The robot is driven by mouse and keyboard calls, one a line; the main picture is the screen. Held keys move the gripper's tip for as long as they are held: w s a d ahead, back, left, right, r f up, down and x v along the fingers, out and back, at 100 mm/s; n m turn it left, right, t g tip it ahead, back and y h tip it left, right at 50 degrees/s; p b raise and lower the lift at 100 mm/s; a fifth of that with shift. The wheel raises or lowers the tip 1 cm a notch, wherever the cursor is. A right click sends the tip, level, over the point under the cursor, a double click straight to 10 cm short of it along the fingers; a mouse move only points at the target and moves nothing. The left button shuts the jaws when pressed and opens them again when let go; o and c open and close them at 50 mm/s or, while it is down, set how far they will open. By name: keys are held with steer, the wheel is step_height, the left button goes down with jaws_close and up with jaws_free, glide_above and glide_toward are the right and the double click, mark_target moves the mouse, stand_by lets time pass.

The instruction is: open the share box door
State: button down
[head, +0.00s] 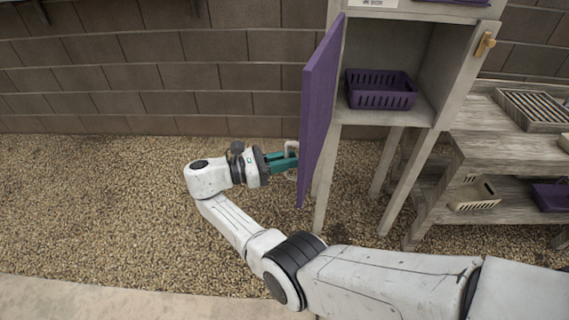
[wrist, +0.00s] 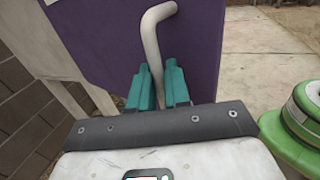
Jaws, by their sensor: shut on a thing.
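The share box (head: 435,60) is a pale grey wooden cabinet on legs. Its purple door (head: 319,105) stands swung out on the left side, and the inside is exposed. A purple slatted basket (head: 381,91) sits on the box's floor. My gripper (head: 292,160) is at the door's outer face, low down. In the wrist view, its teal fingers (wrist: 160,88) are shut around the lower part of the pale bent door handle (wrist: 153,45). The purple door also fills the upper middle of the wrist view (wrist: 205,50).
A grey slatted shelf unit (head: 490,148) with baskets and crates stands to the right. A brick wall (head: 150,75) runs behind. Gravel (head: 90,200) to the left of the door is clear. A wooden peg (head: 485,43) is on the box's right post.

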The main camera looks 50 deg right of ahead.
steer(key=shift+w+d, duration=0.15)
steer(key=c, duration=1.3)
jaws_free()
steer(key=shift+d, duration=0.2)
steer(key=shift+a, duration=0.15)
steer(key=b+v, duration=0.8)
steer(key=v, duration=0.2)
steer(key=shift+w+a, duration=0.25)
steer(key=shift+w, duration=0.05)
